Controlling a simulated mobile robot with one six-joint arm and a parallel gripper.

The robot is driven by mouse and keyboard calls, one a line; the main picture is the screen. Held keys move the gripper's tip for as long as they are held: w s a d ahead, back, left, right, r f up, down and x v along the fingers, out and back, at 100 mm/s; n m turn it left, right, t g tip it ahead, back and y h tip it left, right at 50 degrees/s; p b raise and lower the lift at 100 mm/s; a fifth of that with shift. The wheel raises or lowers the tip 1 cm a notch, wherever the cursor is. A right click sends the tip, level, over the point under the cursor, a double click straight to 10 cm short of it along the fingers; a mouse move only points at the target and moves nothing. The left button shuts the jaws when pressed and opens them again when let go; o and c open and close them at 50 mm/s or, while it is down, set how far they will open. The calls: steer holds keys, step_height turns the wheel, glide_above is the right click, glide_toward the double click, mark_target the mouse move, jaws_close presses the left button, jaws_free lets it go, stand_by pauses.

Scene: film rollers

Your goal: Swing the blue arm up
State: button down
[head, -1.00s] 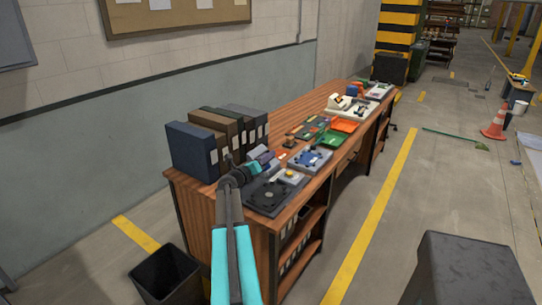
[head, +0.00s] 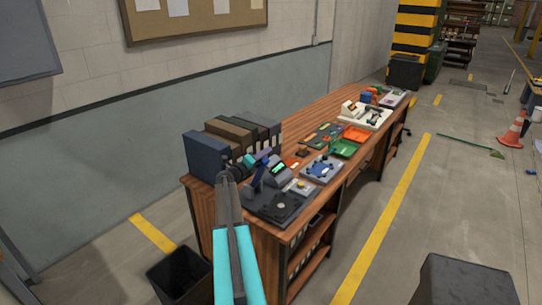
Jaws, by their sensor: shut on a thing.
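The blue arm (head: 259,174) stands steeply tilted over the dark grey base plate (head: 276,212) at the near end of the wooden desk. My gripper (head: 260,158) is at the upper end of the blue arm and shut on it. The fingertips are small here, so the exact grip on the arm is hard to make out. A grey device with a green display (head: 278,169) stands just right of the blue arm.
Several dark binders (head: 228,145) stand close behind my gripper, to the left. A grey plate with blue parts (head: 322,169) and green and orange trays (head: 345,148) lie farther along the desk. A black bin (head: 180,273) stands on the floor.

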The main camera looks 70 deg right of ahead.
steer(key=shift+w+d+r, duration=0.1)
steer(key=shift+w+d, duration=0.15)
steer(key=shift+w, duration=0.9)
steer(key=shift+w+d+r, duration=0.1)
steer(key=shift+w+d, duration=0.1)
steer(key=shift+w, duration=0.9)
steer(key=shift+f, duration=0.15)
steer(key=c, duration=1.4)
jaws_free()
steer(key=shift+f, duration=0.1)
steer(key=shift+a, duration=0.1)
steer(key=b+v, duration=0.3)
steer(key=v, duration=1)
steer(key=shift+a+b, duration=0.3)
steer(key=shift+b, duration=0.1)
